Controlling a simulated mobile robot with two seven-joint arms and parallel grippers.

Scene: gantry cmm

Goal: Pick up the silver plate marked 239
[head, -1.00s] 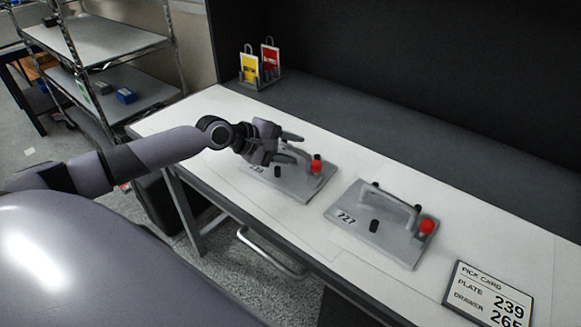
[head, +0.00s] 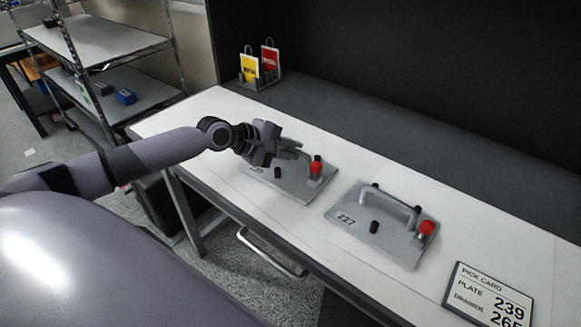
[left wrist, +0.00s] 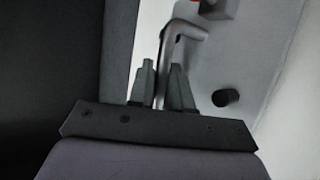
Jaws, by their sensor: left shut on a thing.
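The silver plate marked 239 (head: 296,190) lies on the white table, with a grey handle, a red knob and black pegs. My left gripper (head: 284,150) is at its handle and partly covers the plate and its number. In the left wrist view, the fingers of my left gripper (left wrist: 164,88) are shut on the handle (left wrist: 172,55), one on each side of the bar. The plate's surface (left wrist: 245,65) shows to the right there. The plate appears to rest on the table. My right gripper is not in view.
A pick card (head: 470,288) reading plate 239 is at the lower right. A rack with yellow and red tags (head: 262,82) stands at the back. Shelving (head: 110,80) is at the left.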

